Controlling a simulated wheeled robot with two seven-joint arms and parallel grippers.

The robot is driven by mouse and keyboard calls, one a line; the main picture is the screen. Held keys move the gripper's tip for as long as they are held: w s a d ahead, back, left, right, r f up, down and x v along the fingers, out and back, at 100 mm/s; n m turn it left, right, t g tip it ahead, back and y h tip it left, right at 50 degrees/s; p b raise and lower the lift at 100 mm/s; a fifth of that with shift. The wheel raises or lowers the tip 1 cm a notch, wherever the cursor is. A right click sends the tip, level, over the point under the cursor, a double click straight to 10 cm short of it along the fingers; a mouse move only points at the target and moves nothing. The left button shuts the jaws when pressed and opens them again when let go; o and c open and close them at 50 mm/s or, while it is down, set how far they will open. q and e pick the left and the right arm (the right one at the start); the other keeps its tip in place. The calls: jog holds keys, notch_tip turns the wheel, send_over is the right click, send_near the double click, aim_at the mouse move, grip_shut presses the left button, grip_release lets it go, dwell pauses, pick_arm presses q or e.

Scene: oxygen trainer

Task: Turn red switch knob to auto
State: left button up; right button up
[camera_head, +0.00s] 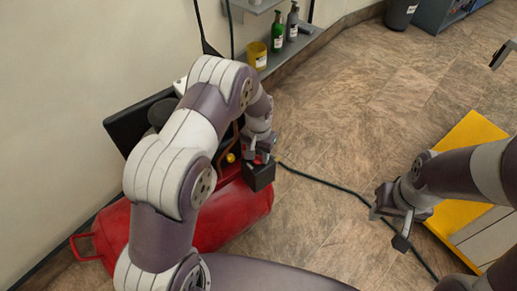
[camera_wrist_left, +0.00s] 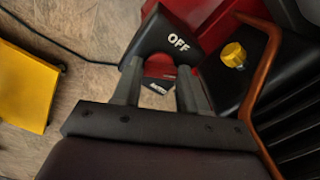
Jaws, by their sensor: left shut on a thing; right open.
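The red knob (camera_wrist_left: 160,66) is on a black switch box (camera_head: 259,178) above the red tank of a compressor (camera_head: 215,215). In the left wrist view, the box (camera_wrist_left: 165,30) has the white word OFF above the knob and a small, hard-to-read label below it. My left gripper (camera_head: 258,152) reaches down to the box from behind; it also shows in the left wrist view (camera_wrist_left: 160,82), shut on the knob with one finger on each side. The fingers hide much of the knob. My right gripper (camera_head: 391,221) is open and empty above the floor at the right.
A yellow knob (camera_wrist_left: 233,54) and a copper-coloured pipe (camera_wrist_left: 262,75) are close beside the box. A dark hose (camera_head: 335,185) runs across the floor. A yellow-topped cabinet (camera_head: 466,137) is at the right. A shelf with bottles (camera_head: 277,37) is at the wall.

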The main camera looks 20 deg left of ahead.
aim_at(259, 156)
pick_arm(q)
jog(key=m+p, duration=0.1)
jog(key=m, duration=0.4)
jog(key=shift+p, duration=0.35)
jog(key=shift+m, duration=0.4)
jog(key=o, duration=1.1)
jog(key=shift+c, duration=0.2)
notch_tip(259, 156, up, 13)
jog(key=p, duration=0.1)
jog(key=shift+f, duration=0.15)
